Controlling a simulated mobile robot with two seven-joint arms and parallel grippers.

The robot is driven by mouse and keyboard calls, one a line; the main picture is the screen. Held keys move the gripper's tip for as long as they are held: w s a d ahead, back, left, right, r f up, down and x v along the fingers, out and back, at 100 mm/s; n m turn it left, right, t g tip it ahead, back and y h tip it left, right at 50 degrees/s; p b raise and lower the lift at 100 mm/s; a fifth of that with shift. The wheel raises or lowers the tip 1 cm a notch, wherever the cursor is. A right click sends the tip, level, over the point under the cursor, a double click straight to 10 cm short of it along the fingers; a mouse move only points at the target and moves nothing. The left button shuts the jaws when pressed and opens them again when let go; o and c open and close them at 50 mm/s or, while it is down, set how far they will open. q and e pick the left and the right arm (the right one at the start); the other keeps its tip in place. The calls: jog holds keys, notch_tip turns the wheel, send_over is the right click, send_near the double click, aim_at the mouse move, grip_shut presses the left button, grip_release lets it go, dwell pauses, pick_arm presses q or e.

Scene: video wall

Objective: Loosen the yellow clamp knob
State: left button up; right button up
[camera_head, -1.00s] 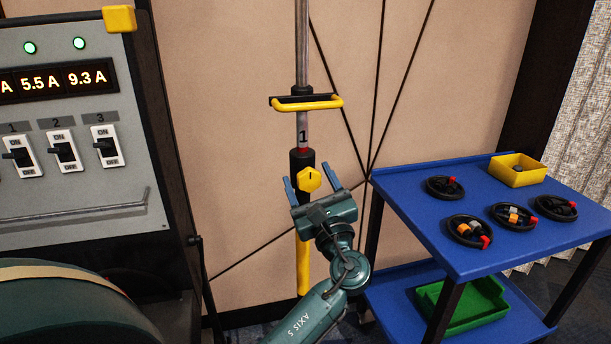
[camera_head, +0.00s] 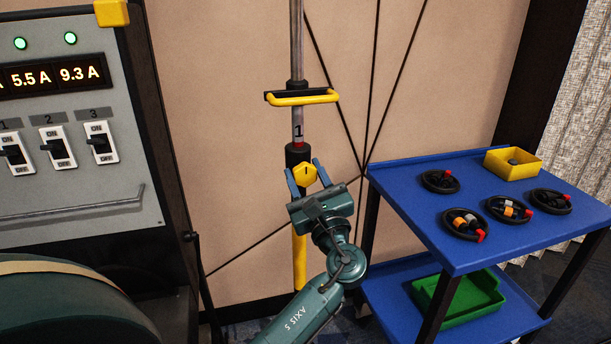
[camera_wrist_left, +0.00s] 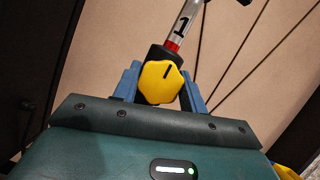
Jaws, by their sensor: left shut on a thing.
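The yellow clamp knob (camera_head: 305,175) sits on the black collar of an upright pole marked 1. My left gripper (camera_head: 303,167), with blue fingers, is shut on the knob, one finger at each side. The left wrist view shows the same fingers (camera_wrist_left: 159,72) flanking it, their contact partly hidden. A red band shows just above the collar. My right gripper is not in view.
A yellow handle (camera_head: 303,98) juts from the pole above the knob. A switch panel (camera_head: 80,195) stands left.

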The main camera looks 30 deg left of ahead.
pick_arm(q)
jog(key=shift+f+n+g+b, duration=0.15)
jog(key=shift+n+g+b, duration=0.15)
jog(key=shift+n+b, duration=0.15)
jog(key=shift+n+g+b, duration=0.3)
jog(key=shift+n+b, duration=0.05)
jog(key=shift+n, duration=0.5)
jog(key=shift+r+n+g, duration=0.2)
jog(key=shift+n+g, duration=0.2)
jog(key=shift+n, duration=0.3)
jog(key=o, duration=0.7)
jog(key=shift+y, duration=0.3)
jog(key=shift+o, duration=1.4)
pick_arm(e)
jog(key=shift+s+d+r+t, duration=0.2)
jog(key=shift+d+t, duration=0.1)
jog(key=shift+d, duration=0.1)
